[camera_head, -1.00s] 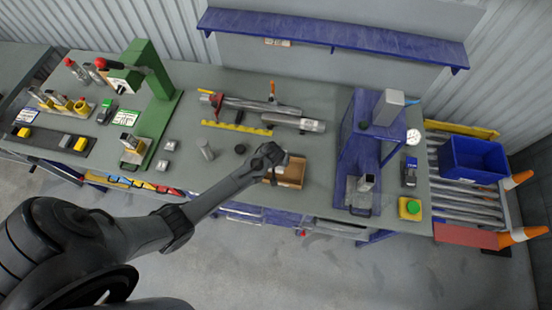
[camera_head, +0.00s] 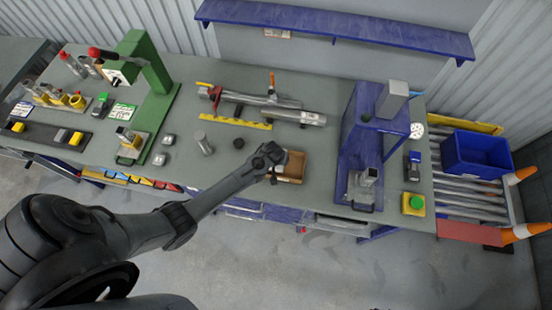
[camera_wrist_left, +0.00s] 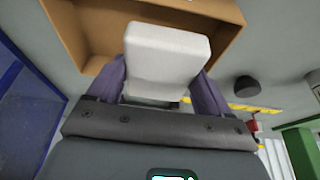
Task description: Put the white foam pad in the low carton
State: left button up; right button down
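The white foam pad (camera_wrist_left: 165,55) is in the left wrist view, between the two fingers of my left gripper (camera_wrist_left: 160,88), which are shut on its sides. The brown low carton (camera_wrist_left: 78,30) lies behind the pad in that view. In the head view my left gripper (camera_head: 270,158) is at the left side of the carton (camera_head: 296,168), which stands near the front edge of the table. The pad is hardly visible there. I cannot tell the height of the pad above the carton. My right gripper is not in view.
A blue press frame (camera_head: 376,135) stands right of the carton. A dark round puck (camera_head: 239,143) and a grey cylinder (camera_head: 203,143) stand to its left. A yellow strip (camera_head: 235,122) and metal bars (camera_head: 265,105) lie behind. A blue bin (camera_head: 476,155) is at the far right.

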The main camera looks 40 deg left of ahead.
pick_arm(q)
jog(key=o, duration=0.3)
jog(key=shift+r, duration=0.1)
jog(key=v, duration=1)
jog(key=shift+s+d+r, duration=0.1)
jog(key=shift+s+r, duration=0.05)
jog(key=shift+r, duration=0.15)
